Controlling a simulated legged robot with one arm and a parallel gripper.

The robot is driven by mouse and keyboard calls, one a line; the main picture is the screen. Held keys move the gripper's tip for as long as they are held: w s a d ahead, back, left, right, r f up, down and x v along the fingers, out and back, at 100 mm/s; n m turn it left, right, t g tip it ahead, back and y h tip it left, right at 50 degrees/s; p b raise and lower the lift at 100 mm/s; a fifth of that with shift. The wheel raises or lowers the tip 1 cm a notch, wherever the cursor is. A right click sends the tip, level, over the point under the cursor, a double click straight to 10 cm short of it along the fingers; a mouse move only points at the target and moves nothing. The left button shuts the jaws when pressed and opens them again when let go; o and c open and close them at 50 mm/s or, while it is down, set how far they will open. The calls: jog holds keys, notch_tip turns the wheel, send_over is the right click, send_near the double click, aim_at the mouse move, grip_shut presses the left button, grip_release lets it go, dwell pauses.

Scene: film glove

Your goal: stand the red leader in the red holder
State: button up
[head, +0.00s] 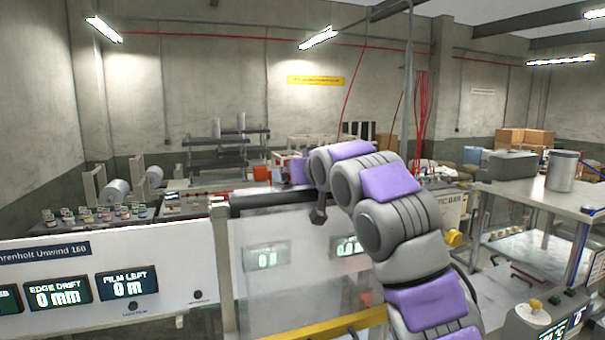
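My arm rises from the lower right in purple and grey, and bends over at the top. My gripper (318,214) hangs down from its end as a small dark shape in front of the clear panel (290,255). Its fingers are too small and dark to tell open from shut, and I see nothing clearly held. I cannot make out the red leader or the red holder for certain. A small red-orange block (261,173) shows behind the panel, left of my arm, but I cannot tell what it is.
A white machine front (60,270) with displays reading 0 mm and 0 m spans the lower left. A yellow bar (335,327) runs below the panel. Several small jars (100,213) stand at left. A bench (530,188) with a metal canister (563,171) stands at right.

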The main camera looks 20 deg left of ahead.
jog(key=shift+c, duration=0.3)
jog(key=c, duration=0.7)
jog(key=shift+r+p, duration=0.4)
jog(key=shift+r, duration=0.15)
jog(key=shift+r+p, duration=2.1)
jog(key=shift+r, duration=0.3)
jog(key=shift+r, duration=0.1)
jog(key=shift+r+p, duration=1.3)
jog(key=shift+r, duration=0.2)
jog(key=shift+f, duration=0.15)
